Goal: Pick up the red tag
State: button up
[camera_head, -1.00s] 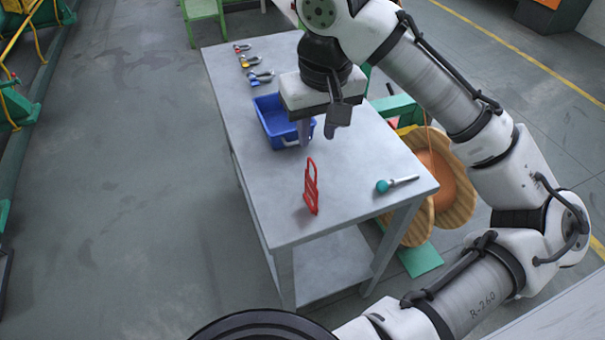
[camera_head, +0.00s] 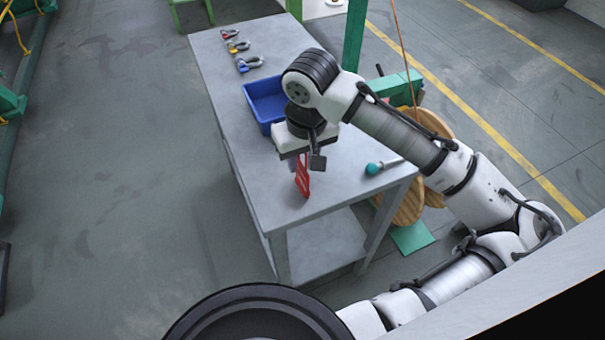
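The red tag (camera_head: 303,182) stands upright on the near part of the grey table (camera_head: 258,190). Its upper end is hidden behind my gripper. My gripper (camera_head: 306,165) points down right over the tag. One dark finger shows on the right side, beside the tag's top; the other finger is mostly hidden. I cannot tell whether the fingers are apart or touch the tag.
A blue bin (camera_head: 262,104) stands on the table behind my gripper. A teal-knobbed tool (camera_head: 374,168) lies to the right. Several small shackle-like parts (camera_head: 245,64) lie at the far left end. A wooden spool (camera_head: 408,205) stands beside the table's right side.

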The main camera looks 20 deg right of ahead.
jog(key=shift+f, duration=0.55)
grip_shut()
jog(key=shift+w+r, duration=0.1)
